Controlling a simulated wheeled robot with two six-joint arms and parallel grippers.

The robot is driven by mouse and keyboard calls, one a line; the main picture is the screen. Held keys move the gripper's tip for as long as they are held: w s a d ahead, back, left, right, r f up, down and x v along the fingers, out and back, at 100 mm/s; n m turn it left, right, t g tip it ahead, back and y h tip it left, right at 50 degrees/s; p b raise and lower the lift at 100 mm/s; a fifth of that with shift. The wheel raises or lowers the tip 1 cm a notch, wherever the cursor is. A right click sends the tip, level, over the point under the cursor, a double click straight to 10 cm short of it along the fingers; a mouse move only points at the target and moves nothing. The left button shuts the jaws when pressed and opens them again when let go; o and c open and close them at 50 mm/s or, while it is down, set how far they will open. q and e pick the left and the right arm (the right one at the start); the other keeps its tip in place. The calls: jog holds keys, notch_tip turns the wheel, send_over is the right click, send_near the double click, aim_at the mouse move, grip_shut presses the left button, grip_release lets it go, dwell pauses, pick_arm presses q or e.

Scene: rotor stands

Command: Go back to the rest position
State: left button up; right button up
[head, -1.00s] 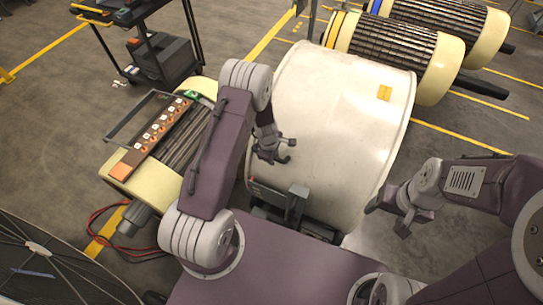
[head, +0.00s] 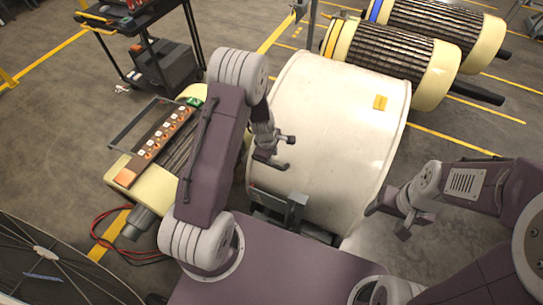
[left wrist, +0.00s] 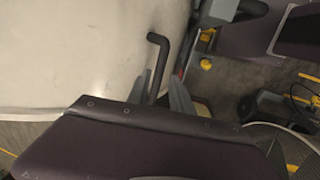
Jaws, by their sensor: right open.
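My left gripper (head: 286,153) is in front of the large white drum (head: 335,130) in the head view. My right gripper (head: 388,221) is open and empty at the right, beside the drum's lower right edge.
A cream rotor stand (head: 130,180) with a strip of orange and white parts (head: 160,145) stands at left, partly hidden by my left arm. A black cart (head: 160,65) is behind it. Ribbed rotors (head: 400,55) lie at the back right. Grey floor (head: 50,130) is open at far left.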

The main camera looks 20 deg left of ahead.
dwell(0.3)
pick_arm(q)
notch_tip(320, 180, up, 13)
jog(key=d+m+t+b, duration=0.2)
jog(key=d+m, duration=0.1)
jog(key=m, duration=0.1)
jog(key=s+a+m+g, duration=0.1)
jog(key=s+m+g, duration=0.2)
jog(key=s+m, duration=1)
jog(key=s, duration=0.3)
jog(key=shift+r+b, duration=0.15)
jog(key=shift+b, duration=0.25)
jog(key=shift+s, duration=0.1)
